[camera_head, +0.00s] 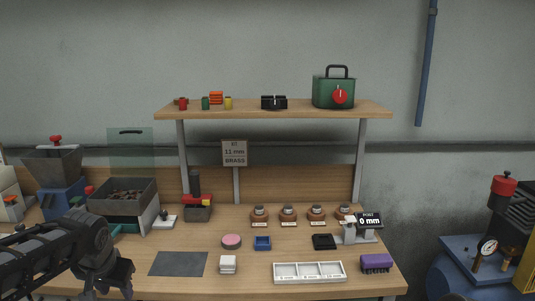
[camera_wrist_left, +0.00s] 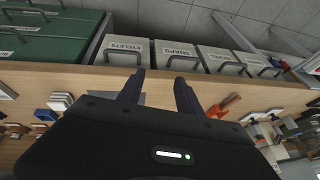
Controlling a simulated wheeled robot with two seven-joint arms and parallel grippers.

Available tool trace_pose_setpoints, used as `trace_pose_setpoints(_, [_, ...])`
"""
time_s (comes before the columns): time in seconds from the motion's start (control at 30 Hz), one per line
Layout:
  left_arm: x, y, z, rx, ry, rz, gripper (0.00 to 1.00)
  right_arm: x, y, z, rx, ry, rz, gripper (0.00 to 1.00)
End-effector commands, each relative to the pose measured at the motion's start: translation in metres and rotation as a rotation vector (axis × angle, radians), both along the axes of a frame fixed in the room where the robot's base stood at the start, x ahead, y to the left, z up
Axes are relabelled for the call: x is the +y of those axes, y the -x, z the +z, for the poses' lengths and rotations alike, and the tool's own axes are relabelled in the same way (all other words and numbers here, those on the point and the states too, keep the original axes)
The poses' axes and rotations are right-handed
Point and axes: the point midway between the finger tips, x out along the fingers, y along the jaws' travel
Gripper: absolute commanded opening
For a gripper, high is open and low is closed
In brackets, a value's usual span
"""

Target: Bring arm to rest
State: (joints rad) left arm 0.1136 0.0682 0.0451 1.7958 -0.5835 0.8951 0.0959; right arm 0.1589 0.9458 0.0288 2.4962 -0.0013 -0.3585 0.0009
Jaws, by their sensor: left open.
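My left gripper (camera_head: 116,290) is at the lower left of the head view, near the front edge of the workbench (camera_head: 222,284). In the left wrist view its two dark fingers (camera_wrist_left: 160,88) stand apart with nothing between them. A dark grey mat (camera_head: 178,263) lies on the bench to the right of the gripper. My right gripper is in neither view.
A white three-part tray (camera_head: 309,272), a purple brush (camera_head: 376,263) and a white block (camera_head: 228,264) lie along the bench front. A raised shelf (camera_head: 290,111) stands behind. Boxes labelled EYELETS (camera_wrist_left: 126,52) and SNAPS (camera_wrist_left: 175,55) show in the wrist view.

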Motion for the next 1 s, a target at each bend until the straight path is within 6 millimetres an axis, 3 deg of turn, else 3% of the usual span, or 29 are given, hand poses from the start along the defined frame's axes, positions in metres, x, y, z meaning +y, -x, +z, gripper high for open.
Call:
trace_pose_setpoints(0.17, [-0.018,-0.004,-0.030,0.020,0.037,-0.029,0.42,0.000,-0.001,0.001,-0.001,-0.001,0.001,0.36])
trace_pose_setpoints(0.37, [-0.052,-0.005,-0.081,0.051,0.110,-0.072,0.42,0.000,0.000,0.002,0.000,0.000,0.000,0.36])
trace_pose_setpoints(0.53, [-0.095,0.003,-0.142,0.089,0.203,-0.105,0.42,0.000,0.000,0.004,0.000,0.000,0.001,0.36])
trace_pose_setpoints(0.6, [-0.119,0.014,-0.176,0.113,0.257,-0.115,0.42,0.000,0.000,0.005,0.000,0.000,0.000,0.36])
trace_pose_setpoints(0.67, [-0.144,0.029,-0.210,0.140,0.311,-0.118,0.42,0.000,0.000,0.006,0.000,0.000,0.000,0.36])
trace_pose_setpoints(0.77, [-0.188,0.069,-0.269,0.192,0.411,-0.100,0.42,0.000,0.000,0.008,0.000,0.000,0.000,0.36])
trace_pose_setpoints(0.9, [-0.237,0.144,-0.335,0.264,0.517,-0.028,0.42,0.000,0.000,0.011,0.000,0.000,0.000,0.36])
trace_pose_setpoints(1.0, [-0.257,0.196,-0.365,0.307,0.552,0.035,0.42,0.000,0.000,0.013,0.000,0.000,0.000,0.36])
